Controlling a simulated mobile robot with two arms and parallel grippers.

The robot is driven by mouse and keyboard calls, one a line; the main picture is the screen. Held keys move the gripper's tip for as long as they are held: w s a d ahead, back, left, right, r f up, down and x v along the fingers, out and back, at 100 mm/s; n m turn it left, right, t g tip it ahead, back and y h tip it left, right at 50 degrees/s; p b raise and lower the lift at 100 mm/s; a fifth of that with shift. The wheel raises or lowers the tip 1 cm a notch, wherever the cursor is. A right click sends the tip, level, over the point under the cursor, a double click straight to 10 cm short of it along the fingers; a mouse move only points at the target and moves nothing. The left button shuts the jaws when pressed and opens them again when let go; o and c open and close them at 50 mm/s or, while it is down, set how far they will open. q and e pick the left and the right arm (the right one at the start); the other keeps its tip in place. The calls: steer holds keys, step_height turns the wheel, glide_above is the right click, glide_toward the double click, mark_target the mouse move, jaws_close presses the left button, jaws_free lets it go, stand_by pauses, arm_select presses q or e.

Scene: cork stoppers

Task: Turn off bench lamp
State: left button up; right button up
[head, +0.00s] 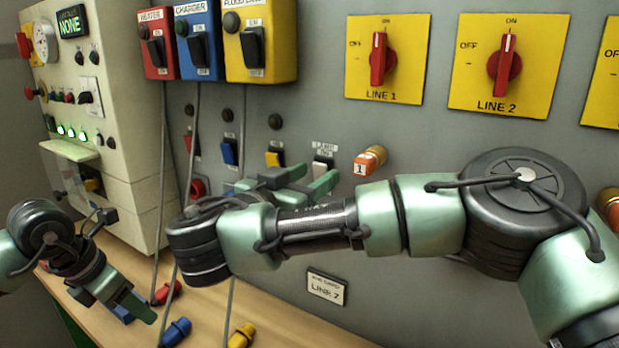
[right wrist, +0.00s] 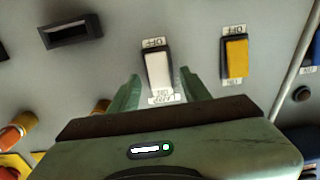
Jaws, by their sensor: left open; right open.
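The bench lamp switch is a white rocker in a dark frame on the grey panel. In the head view the lamp switch (head: 322,165) shows just above my right gripper (head: 312,180), below a small label. In the right wrist view the lamp switch (right wrist: 158,70) appears upside down, between the two green fingertips of my open right gripper (right wrist: 160,76). I cannot tell whether the fingers touch it, or which way the rocker is tipped. My left gripper (head: 138,308) is open and empty, low at left over the bench.
A yellow switch (right wrist: 235,57) sits beside the lamp switch. An orange connector (head: 370,160) marked 1 juts out to its right. Cables hang from the red, blue and yellow (head: 260,40) boxes. Plugs, one yellow (head: 241,336), lie on the wooden bench (head: 285,325).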

steer(key=v, duration=0.7)
steer(key=shift+s+a, duration=0.15)
steer(key=shift+s, duration=0.05)
stand_by(1.3)
